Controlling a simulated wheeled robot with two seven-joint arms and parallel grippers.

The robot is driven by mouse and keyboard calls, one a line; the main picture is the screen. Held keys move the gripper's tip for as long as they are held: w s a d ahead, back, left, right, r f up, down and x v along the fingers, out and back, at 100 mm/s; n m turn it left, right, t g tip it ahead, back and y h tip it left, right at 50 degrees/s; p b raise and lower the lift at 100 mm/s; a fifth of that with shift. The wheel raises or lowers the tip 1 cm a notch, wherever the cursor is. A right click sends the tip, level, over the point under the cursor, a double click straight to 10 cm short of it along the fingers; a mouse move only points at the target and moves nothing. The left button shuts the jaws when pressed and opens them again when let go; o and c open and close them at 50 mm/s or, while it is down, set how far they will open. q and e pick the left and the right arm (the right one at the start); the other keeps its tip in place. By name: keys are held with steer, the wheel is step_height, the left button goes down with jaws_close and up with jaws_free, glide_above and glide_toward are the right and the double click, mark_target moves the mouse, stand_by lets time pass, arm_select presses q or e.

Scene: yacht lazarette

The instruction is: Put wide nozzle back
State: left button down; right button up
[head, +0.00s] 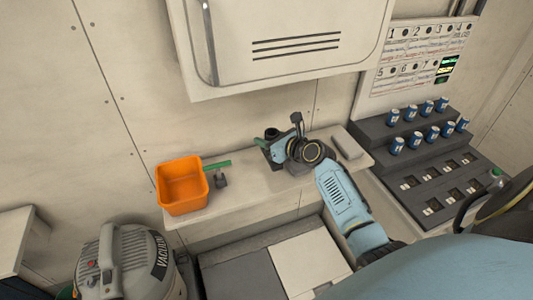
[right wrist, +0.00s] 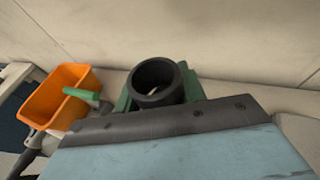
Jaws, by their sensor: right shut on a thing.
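My right gripper (head: 273,150) is over the narrow shelf, right of the orange bin, and is shut on a green and black piece that looks like the wide nozzle (head: 260,142). In the right wrist view the nozzle (right wrist: 157,82) shows a round black open collar, with green parts on both sides of it. My gripper hides its lower part, and I cannot tell whether it touches the shelf. A second green piece (head: 217,164), with a dark grey part under it, is beside the orange bin; it also shows in the right wrist view (right wrist: 82,94). My left gripper is not in view.
The orange bin (head: 182,188) stands at the left end of the shelf (head: 240,190). A grey box (head: 347,146) lies at the right end. A wall cabinet (head: 285,40) hangs above. A vacuum (head: 128,262) stands lower left. A dark stepped rack (head: 430,150) with blue cylinders is at right.

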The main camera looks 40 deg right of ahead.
steer(key=shift+w+f, duration=0.2)
steer(key=shift+f, duration=0.8)
step_height(320, 180, down, 2)
steer(key=shift+s+f+b, duration=0.15)
steer(key=shift+f+b, duration=0.05)
steer(key=shift+b, duration=0.6)
steer(key=shift+f, duration=0.3)
steer(key=shift+f, duration=0.1)
steer(key=shift+f, duration=0.15)
steer(key=o, duration=1)
